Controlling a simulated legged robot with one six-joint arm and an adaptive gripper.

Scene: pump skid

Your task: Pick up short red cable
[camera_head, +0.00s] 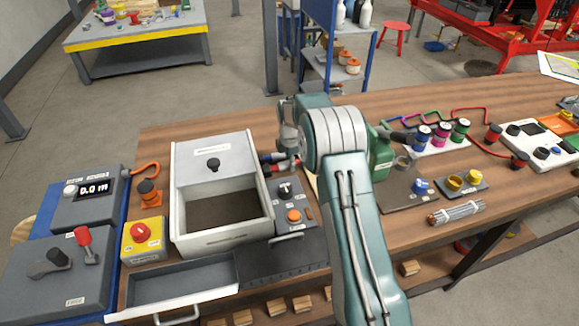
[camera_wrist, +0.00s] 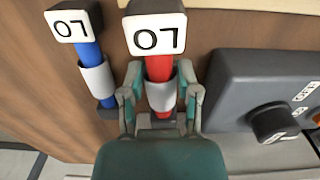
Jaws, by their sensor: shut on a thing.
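The short red cable (camera_wrist: 159,68) stands in the middle of the wrist view, with a white tag on top and a pale grey sleeve lower down. My gripper (camera_wrist: 161,88) is shut on it, one finger on each side near the sleeve. In the head view, red parts (camera_head: 284,165) show beside the white box, left of my arm; my arm hides most of my fingers.
A grey control box (camera_wrist: 265,95) with a black knob is close to the right of my gripper. In the head view, an open white box (camera_head: 255,225) is left of my arm.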

